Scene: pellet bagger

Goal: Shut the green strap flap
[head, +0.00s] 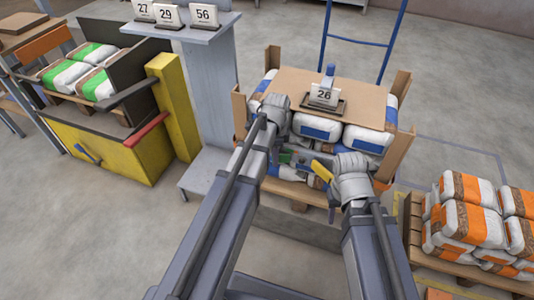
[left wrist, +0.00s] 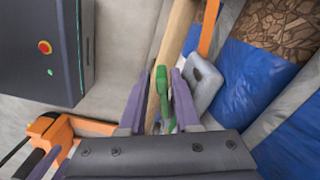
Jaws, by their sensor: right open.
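The green strap flap (left wrist: 162,88) stands up between the two purple fingers of my left gripper (left wrist: 160,105) in the left wrist view. There is a gap between the flap and the fingers, so the gripper is open around it. In the head view a small patch of green (head: 285,157) shows at the pallet's near side, beside my left gripper (head: 276,150), whose fingertips are mostly hidden by the arm. My right gripper (head: 325,172) is open at the same side, by a yellow piece (head: 322,169); I cannot tell how they touch.
White and blue bags (head: 370,138) are stacked on the pallet under a cardboard sheet (head: 350,88) with a "26" sign (head: 323,95). A wooden post (left wrist: 184,40) stands close to my left gripper. Orange bags (head: 470,222) stand at right; a yellow bin (head: 110,150) is at left.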

